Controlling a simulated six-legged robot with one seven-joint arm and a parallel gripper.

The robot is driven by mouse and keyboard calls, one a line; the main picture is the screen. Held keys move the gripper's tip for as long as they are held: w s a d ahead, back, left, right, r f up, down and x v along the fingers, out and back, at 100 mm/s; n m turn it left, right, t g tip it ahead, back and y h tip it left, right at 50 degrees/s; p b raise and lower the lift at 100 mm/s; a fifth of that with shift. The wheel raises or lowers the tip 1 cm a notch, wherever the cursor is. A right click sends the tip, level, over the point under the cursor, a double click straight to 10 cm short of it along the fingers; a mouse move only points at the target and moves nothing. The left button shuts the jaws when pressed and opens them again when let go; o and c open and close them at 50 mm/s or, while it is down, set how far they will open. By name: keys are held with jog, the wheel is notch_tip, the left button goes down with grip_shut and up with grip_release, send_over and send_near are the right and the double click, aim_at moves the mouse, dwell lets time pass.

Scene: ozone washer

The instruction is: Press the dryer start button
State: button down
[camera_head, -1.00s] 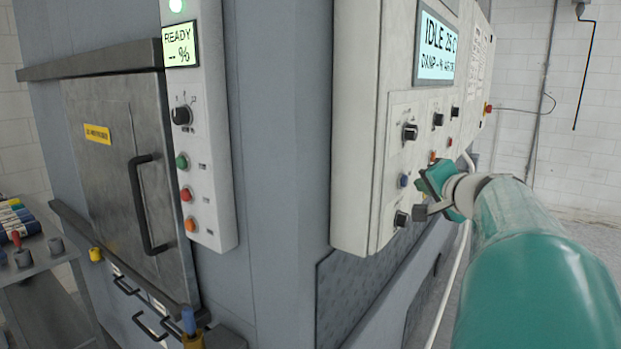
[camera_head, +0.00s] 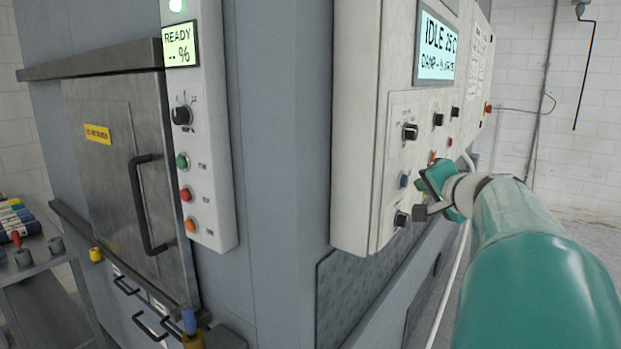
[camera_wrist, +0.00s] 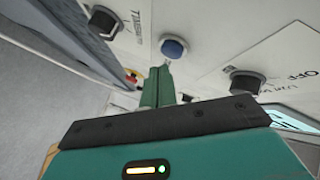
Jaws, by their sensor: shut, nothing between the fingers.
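The dryer panel (camera_head: 362,120) is a pale box on the right machine, with a lit display (camera_head: 436,50) reading IDLE. A blue button (camera_head: 404,181) sits low on it between black knobs. In the wrist view the blue button (camera_wrist: 173,47) is right beyond my fingertips. My gripper (camera_head: 424,180) is beside the panel's lower part; its green fingers (camera_wrist: 163,68) are shut with nothing between them. The tips look very close to the blue button, but I cannot tell whether they touch it. No readable label marks which button is start.
Black knobs (camera_head: 410,131) flank the button; one knob (camera_wrist: 247,82) is close to my fingers in the wrist view. On the left stand a second panel (camera_head: 212,130) with a READY display, a steel door (camera_head: 120,170), and a cart (camera_head: 40,290) with bottles.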

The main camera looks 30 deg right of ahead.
jog(key=shift+w, duration=0.1)
jog(key=shift+w+a, duration=0.15)
jog(key=shift+w, duration=0.15)
jog(key=shift+w+a, duration=0.25)
jog(key=shift+w, duration=0.2)
dwell(0.7)
dwell(0.4)
jog(key=shift+s+d, duration=0.4)
jog(key=shift+s, duration=0.45)
jog(key=s, duration=0.1)
jog(key=s+d, duration=0.1)
jog(key=s, duration=0.1)
jog(key=s+d, duration=0.1)
jog(key=shift+s, duration=0.3)
jog(key=shift+a, duration=0.1)
dwell(0.5)
